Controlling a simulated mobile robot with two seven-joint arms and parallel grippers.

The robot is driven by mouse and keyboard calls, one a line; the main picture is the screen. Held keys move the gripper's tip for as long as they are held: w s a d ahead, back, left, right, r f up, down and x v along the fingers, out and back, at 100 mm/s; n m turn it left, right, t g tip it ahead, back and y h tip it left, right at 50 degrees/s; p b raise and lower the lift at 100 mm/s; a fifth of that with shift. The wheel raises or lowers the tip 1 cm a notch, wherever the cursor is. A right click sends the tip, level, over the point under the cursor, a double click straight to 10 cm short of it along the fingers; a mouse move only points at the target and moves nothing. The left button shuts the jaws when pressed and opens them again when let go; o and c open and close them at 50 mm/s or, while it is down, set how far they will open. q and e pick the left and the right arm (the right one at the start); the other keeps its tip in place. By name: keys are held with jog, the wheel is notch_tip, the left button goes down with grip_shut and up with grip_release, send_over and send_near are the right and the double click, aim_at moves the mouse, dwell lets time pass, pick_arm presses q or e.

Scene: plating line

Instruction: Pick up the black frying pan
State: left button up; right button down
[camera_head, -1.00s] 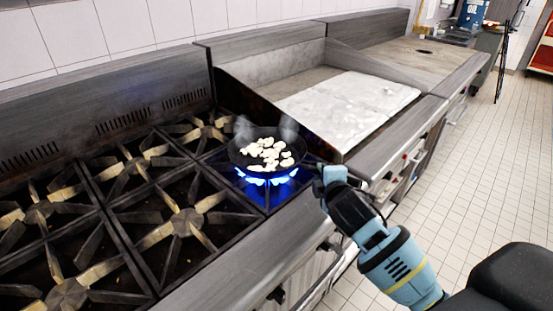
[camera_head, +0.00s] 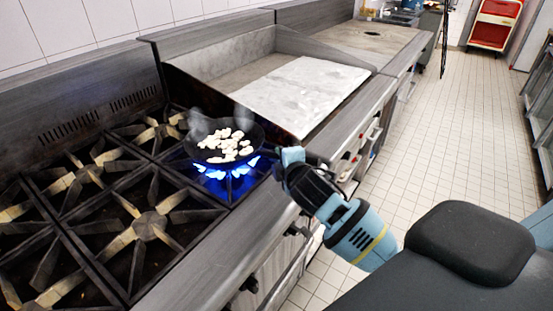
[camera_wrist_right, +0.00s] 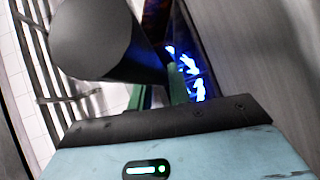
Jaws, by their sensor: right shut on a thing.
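The black frying pan (camera_head: 256,140) is over the lit front burner at the right end of the range, with blue flames under it. It looks about level and holds several pale food pieces (camera_head: 228,146). Whether its base touches the grate is hard to tell. My right gripper (camera_head: 287,161) is at the pan's near right side, shut on its handle; the fingers largely hide the handle. In the right wrist view, a smooth dark part of the pan (camera_wrist_right: 95,38) is close to the green fingers (camera_wrist_right: 152,97), with blue flame beyond. My left gripper is out of view.
Empty burner grates (camera_head: 150,226) lie left of the pan. A flat griddle (camera_head: 300,95) with a raised dark side wall stands just right of it. The range's front ledge (camera_head: 215,250) runs below my right arm. The tiled floor (camera_head: 420,150) at right is open.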

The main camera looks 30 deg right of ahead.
notch_tip(320, 180, up, 3)
jog(key=shift+w, duration=0.1)
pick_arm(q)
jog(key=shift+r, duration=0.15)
pick_arm(e)
jog(key=a+f+v, duration=0.2)
jog(key=f+v, duration=0.1)
jog(key=v, duration=1.2)
jog(key=shift+s, duration=0.55)
jog(key=shift+r, duration=0.1)
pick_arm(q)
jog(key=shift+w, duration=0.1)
